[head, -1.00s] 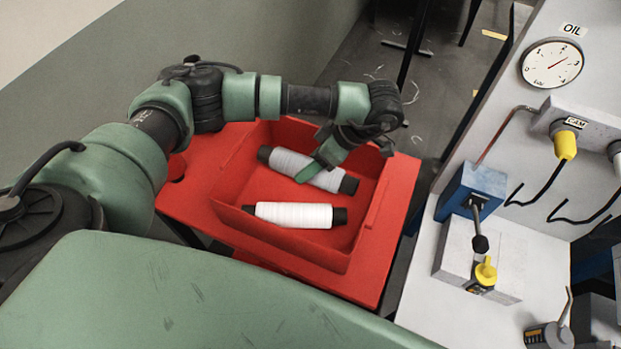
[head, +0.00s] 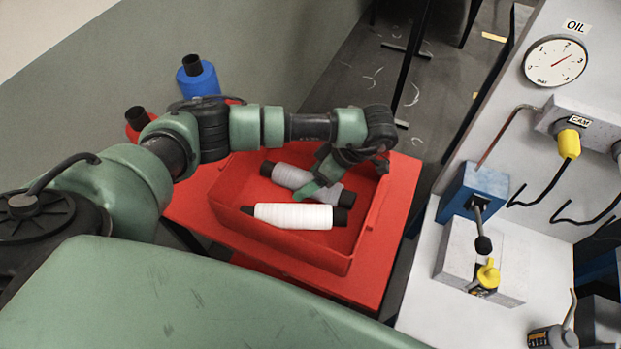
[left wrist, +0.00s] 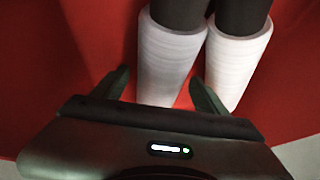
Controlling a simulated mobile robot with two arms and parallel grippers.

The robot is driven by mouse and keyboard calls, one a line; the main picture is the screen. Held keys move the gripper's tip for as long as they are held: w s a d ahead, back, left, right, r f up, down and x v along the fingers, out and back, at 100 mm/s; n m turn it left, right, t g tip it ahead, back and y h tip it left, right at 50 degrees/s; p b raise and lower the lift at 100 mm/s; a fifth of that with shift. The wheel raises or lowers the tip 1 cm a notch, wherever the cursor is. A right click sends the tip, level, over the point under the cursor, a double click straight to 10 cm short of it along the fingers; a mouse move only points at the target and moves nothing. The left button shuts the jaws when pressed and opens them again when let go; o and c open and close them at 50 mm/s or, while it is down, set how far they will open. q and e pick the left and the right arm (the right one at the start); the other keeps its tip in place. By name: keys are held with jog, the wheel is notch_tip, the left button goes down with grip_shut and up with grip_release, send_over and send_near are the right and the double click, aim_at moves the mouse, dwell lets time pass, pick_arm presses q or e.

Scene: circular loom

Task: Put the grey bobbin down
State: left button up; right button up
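The grey bobbin (head: 290,177), with dark ends, lies in the red bin (head: 365,215), behind the white bobbin (head: 292,216). My left gripper (head: 318,185) is low over the grey bobbin and partly covers it. In the left wrist view the fingers (left wrist: 163,95) are spread. One bobbin (left wrist: 168,62), which I take as the grey one, lies between them, with a gap at both fingers. The other bobbin (left wrist: 238,65) lies outside the right-hand finger. Whether the grey bobbin rests flat on the bin floor is hard to tell. My right gripper is out of view.
The bin stands on a red surface (head: 395,220). A blue bobbin (head: 198,80) and a red bobbin (head: 138,120) stand behind my left arm. A white machine with a gauge (head: 555,62) and a black-knobbed lever (head: 481,230) is at the right.

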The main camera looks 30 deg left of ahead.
pick_arm(q)
jog(key=shift+r, duration=0.25)
jog(key=v, duration=1.2)
